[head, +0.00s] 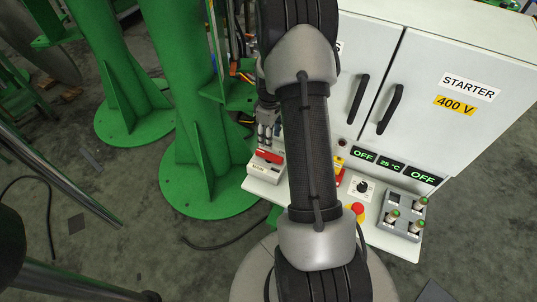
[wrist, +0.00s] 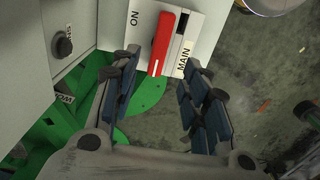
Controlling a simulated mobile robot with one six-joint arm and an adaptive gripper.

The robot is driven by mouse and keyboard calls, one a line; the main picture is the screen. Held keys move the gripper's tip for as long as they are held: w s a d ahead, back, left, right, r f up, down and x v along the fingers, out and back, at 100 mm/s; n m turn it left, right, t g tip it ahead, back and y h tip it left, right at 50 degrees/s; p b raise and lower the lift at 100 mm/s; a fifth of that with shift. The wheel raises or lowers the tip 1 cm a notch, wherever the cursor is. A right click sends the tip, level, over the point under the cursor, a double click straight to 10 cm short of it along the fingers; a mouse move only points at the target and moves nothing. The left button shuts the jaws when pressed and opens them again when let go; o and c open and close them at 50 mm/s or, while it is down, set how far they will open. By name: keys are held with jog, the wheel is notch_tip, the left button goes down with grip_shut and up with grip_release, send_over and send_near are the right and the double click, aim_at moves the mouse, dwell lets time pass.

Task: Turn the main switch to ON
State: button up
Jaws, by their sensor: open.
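The main switch is a white box (wrist: 207,25) with a red handle (wrist: 163,42), an "ON" label on its left and a "MAIN" label on its right in the wrist view. The handle runs nearly lengthwise in that view, beside a dark slot. In the head view the red handle (head: 268,157) lies across the box at the left end of the white panel. My gripper (wrist: 164,75) is open and empty. The handle's near end shows between the two fingers, with gaps on both sides. In the head view my gripper (head: 268,130) is above the switch, partly hidden by my arm.
A white cabinet (head: 430,60) marked "STARTER 400 V" stands behind the panel. A black knob (head: 362,187), a red emergency button (head: 357,208) and a grey button block (head: 403,214) sit to the right. Displays (head: 423,175) read OFF. A green column (head: 200,120) stands close on the left.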

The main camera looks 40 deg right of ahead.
aim_at(269, 154)
notch_tip(269, 154, down, 10)
jog(key=shift+f+b, duration=0.15)
jog(key=shift+b, duration=1.1)
grip_shut()
